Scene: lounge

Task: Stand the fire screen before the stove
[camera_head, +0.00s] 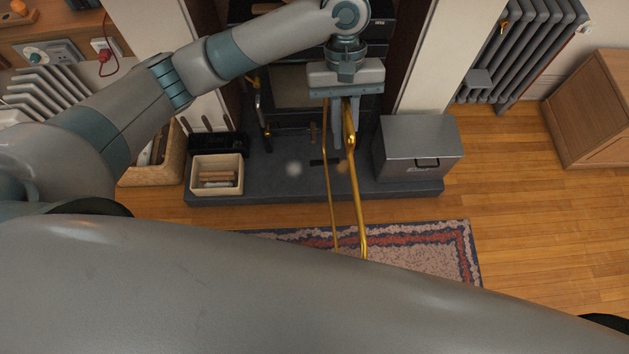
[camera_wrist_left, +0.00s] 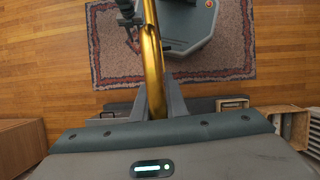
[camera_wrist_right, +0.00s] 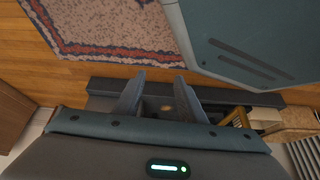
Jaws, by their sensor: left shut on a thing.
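The fire screen (camera_head: 361,220) shows in the head view as narrow gold bars, nearly edge-on, reaching down past the hearth's front edge. My left gripper (camera_head: 345,140) is shut on its gold frame, in front of the stove (camera_head: 292,88). In the left wrist view the gold bar (camera_wrist_left: 152,60) runs up between the fingers of my left gripper (camera_wrist_left: 157,100). My right gripper (camera_wrist_right: 160,80) shows only in its wrist view; its fingers are apart with nothing between them. The screen's lower end is hidden by my arm in the head view.
A dark hearth slab (camera_head: 270,185) lies before the stove. On it are a lidded metal box (camera_head: 420,145) at right and a pale crate of sticks (camera_head: 205,163) at left. A patterned rug (camera_head: 440,255) lies in front.

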